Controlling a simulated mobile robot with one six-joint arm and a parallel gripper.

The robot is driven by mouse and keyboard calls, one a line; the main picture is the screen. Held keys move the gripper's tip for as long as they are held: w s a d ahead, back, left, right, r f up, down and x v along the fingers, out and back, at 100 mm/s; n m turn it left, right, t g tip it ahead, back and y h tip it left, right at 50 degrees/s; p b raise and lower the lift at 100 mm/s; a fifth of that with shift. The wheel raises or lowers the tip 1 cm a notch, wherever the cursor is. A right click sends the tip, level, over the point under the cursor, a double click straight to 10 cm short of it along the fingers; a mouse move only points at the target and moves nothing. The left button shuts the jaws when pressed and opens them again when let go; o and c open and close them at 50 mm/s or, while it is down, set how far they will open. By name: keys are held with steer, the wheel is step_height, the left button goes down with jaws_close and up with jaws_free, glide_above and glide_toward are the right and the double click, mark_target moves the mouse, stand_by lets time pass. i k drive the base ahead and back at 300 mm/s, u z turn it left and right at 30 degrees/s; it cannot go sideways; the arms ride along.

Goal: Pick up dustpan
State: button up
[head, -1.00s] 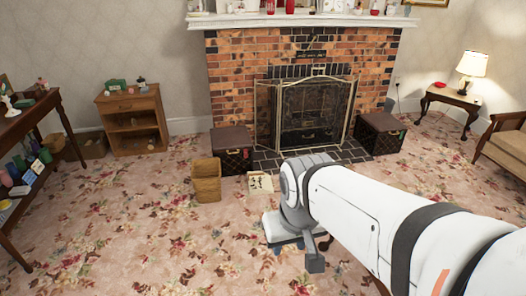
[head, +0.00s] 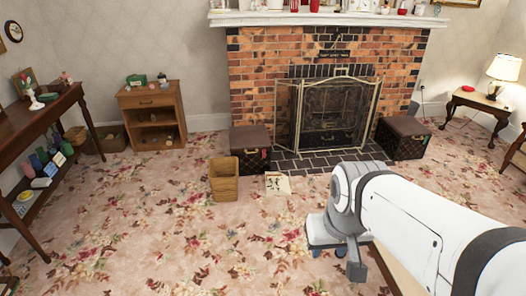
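I cannot make out a dustpan in the head view. My gripper (head: 336,258) hangs in front of the fireplace, low and right of centre, at the end of my white arm. A grey finger-like part points down, but the fingertips are not clear. I cannot tell whether it is open or shut, or whether it holds anything.
A wooden cabinet (head: 151,116) and a long side table (head: 38,128) are left. The flowered carpet (head: 150,235) is open at front left.

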mark_target(284, 185)
steer(key=z, duration=0.05)
steer(key=i, duration=2.95)
steer(key=z, duration=0.3)
steer(key=i, duration=0.95)
